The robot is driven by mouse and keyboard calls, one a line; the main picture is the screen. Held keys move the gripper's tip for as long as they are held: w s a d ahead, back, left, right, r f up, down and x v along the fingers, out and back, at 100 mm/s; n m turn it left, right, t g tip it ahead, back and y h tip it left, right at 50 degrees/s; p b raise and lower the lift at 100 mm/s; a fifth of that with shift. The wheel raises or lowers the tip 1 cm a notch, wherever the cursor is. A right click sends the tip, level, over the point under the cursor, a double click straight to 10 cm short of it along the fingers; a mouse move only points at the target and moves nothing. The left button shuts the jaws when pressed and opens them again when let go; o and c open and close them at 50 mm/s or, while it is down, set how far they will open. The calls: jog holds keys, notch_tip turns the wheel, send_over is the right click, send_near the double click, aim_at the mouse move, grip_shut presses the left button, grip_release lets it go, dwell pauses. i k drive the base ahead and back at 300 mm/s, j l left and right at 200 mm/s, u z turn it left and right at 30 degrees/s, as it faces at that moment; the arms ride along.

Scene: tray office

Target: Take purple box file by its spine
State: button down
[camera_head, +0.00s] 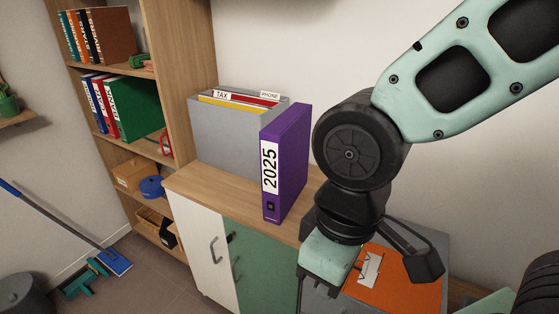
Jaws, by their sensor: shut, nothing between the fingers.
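The purple box file (292,160) stands upright on the wooden top of a low cabinet. Its narrow spine, with a white "2025" label and a dark finger hole low down, faces the front left. My gripper (327,262) is to the right of the box file and lower in the picture, apart from the spine. It is shut and empty. Its fingertips are hard to make out, and my arm comes in from the upper right.
A grey file holder (225,135) with TAX and PHONE tabs stands close behind and left of the box file. A shelf unit (184,80) rises at the left. An orange folder (385,283) with a white clip lies below my wrist. The cabinet top (215,188) is bare before the holder.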

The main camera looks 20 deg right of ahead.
aim_at(285, 141)
jog(key=i+j+z, duration=0.2)
jog(key=j+z, duration=0.15)
jog(key=j, duration=0.7)
jog(key=j+z, duration=0.35)
jog(key=j, duration=0.7)
jog(key=j+z, duration=0.3)
jog(key=j, duration=0.75)
jog(key=k, duration=0.05)
